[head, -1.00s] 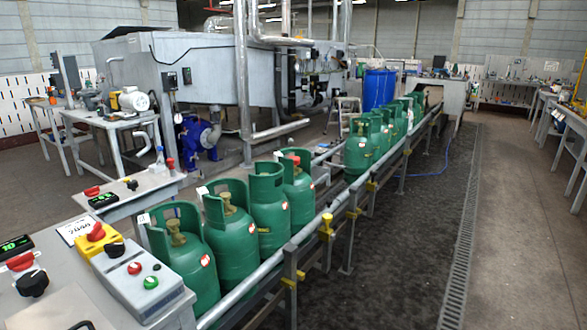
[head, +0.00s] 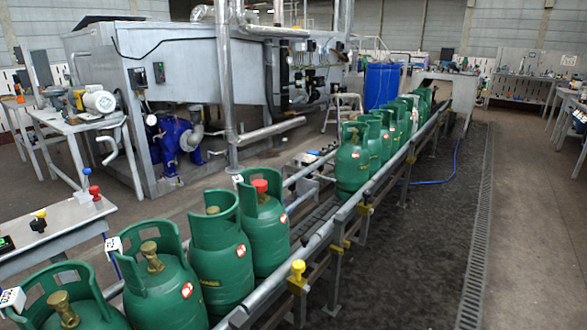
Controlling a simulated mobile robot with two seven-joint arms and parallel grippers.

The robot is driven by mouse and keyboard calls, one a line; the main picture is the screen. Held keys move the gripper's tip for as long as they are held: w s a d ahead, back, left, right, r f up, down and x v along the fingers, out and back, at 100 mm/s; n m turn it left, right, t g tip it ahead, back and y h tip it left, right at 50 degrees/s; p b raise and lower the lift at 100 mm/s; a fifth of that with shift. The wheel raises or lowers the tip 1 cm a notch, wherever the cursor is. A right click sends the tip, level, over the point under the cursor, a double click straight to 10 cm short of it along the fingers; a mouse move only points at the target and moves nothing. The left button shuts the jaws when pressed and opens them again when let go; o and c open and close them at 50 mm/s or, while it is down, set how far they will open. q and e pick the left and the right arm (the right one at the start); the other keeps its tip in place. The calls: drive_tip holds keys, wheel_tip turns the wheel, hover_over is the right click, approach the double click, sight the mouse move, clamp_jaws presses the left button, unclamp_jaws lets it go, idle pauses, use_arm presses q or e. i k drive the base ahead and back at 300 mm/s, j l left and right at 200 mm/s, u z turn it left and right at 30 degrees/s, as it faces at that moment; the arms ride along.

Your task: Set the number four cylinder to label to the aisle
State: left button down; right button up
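Green gas cylinders stand upright in a row along the conveyor rail (head: 310,245). In the near group, the farthest cylinder (head: 265,235) has a red cap and a red-and-white label facing the aisle at right. Before it stand a cylinder with a brass valve (head: 218,265), another (head: 155,290), and the nearest (head: 65,305), cut off by the bottom edge. The second and third nearest also show labels on the aisle side; the nearest one's label is not visible. I cannot read a number on any cylinder. Neither gripper is in view.
More green cylinders (head: 352,165) stand farther up the line after a gap. A yellow knob (head: 298,268) tops a rail post. A blue drum (head: 381,88) is behind. A bench (head: 70,225) is at left. The aisle floor (head: 420,260) at right is clear.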

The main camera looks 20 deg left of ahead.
sight(265, 221)
drive_tip(key=i+u, duration=0.15)
drive_tip(key=i, duration=0.35)
drive_tip(key=i+l+u, duration=0.1)
drive_tip(key=i, duration=0.35)
drive_tip(key=i+l+u, duration=0.15)
drive_tip(key=i, duration=0.3)
drive_tip(key=i+l+u, duration=0.1)
drive_tip(key=u, duration=0.35)
drive_tip(key=i+l+u, duration=0.25)
drive_tip(key=u, duration=0.15)
drive_tip(key=i+l+u, duration=0.15)
drive_tip(key=u, duration=0.3)
drive_tip(key=i+l+u, duration=0.1)
drive_tip(key=l+u, duration=0.35)
drive_tip(key=j, duration=0.15)
